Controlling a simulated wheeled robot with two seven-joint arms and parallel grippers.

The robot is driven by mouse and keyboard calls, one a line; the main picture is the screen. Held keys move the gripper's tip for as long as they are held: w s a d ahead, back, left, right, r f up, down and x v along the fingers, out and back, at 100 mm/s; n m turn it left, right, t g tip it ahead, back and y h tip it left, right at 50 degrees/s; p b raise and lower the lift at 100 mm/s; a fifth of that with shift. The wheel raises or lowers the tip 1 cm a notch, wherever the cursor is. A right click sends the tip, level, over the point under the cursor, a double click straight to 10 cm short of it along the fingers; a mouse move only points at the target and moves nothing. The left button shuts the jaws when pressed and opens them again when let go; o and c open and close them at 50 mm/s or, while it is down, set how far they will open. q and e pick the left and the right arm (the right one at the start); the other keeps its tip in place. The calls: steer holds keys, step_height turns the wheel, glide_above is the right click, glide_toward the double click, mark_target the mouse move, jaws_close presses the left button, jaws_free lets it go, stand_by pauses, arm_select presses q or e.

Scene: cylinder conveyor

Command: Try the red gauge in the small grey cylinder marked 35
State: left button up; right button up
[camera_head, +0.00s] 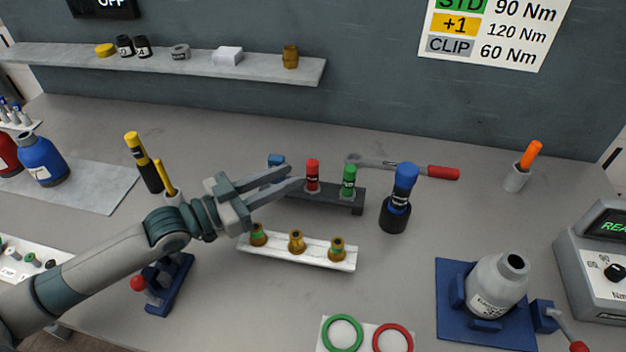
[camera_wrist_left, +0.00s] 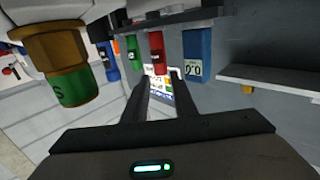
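The red gauge (camera_head: 313,172) stands upright in a dark rack (camera_head: 328,194), between a blue gauge (camera_head: 277,160) and a green gauge (camera_head: 349,178). My left gripper (camera_head: 294,178) is open, with its fingertips just left of the red gauge. In the left wrist view the red gauge (camera_wrist_left: 157,52) shows ahead, in line with the gap between the open fingers (camera_wrist_left: 160,78); I cannot tell whether they touch it. The small grey cylinder (camera_head: 490,291) sits tilted in a blue cradle (camera_head: 452,318) at the right; its marking is too small to read surely. My right gripper is not in view.
A white rack with several brass fittings (camera_head: 296,243) lies in front of the dark rack. A large blue gauge (camera_head: 404,185) in a black holder and a red-handled wrench (camera_head: 440,172) are right of it. Green (camera_head: 342,335) and red rings lie at the front.

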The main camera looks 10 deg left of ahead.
mark_target(313, 167)
arm_select(q)
steer(key=shift+w+d+r+p, duration=0.1)
steer(key=shift+w+d+p, duration=0.2)
steer(key=shift+w+d, duration=0.5)
steer(key=shift+d, duration=0.05)
steer(key=shift+w+d+p, duration=0.15)
steer(key=shift+w+p, duration=0.05)
steer(key=shift+p, duration=0.2)
steer(key=x, duration=0.1)
steer(key=p+x, duration=0.2)
steer(key=x, duration=0.1)
steer(key=shift+w+f, duration=0.1)
steer(key=shift+f, duration=0.15)
steer(key=shift+w+d+f, duration=0.15)
steer(key=shift+w+d, duration=0.05)
